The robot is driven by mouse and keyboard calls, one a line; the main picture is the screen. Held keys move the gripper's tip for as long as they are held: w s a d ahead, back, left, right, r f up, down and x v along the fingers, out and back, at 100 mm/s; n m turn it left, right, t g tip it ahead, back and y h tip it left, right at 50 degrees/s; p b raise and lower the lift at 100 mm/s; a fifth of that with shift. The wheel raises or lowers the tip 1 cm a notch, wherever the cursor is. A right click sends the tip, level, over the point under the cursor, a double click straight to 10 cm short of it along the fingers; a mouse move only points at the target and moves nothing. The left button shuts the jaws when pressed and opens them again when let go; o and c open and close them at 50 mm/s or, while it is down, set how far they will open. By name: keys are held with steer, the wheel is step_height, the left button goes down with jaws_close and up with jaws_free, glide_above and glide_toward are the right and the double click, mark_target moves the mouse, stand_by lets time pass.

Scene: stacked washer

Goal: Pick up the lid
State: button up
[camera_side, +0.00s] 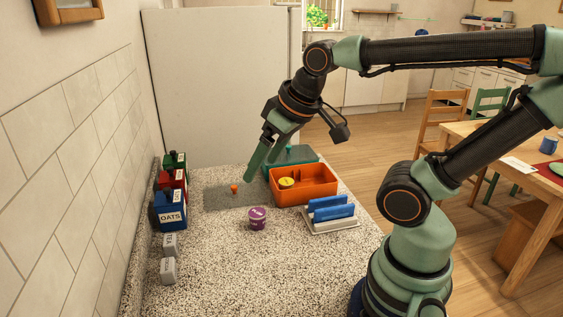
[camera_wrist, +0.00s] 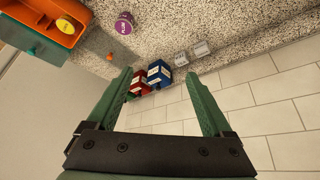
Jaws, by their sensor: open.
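A flat, grey, see-through-looking rectangle with a small orange knob, which looks like the lid (camera_side: 217,198), lies on the speckled counter in the side view. Its orange knob (camera_side: 234,188) also shows in the wrist view (camera_wrist: 109,57), left of my fingers; the sheet's edges are hard to make out there. My gripper (camera_side: 258,172) is open and empty, tilted downward above the lid's right back part and apart from the knob. In the wrist view my gripper's two fingers (camera_wrist: 158,74) are wide apart with nothing between them.
An orange bin (camera_side: 305,192) holding a yellow-topped jar (camera_side: 286,183) stands right of the lid, with a teal box (camera_side: 300,153) behind it. A purple jar (camera_side: 257,222) and a rack with blue items (camera_side: 332,213) stand in front. Labelled canisters (camera_side: 172,212) line the left wall.

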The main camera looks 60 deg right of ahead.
steer(key=shift+c, duration=0.9)
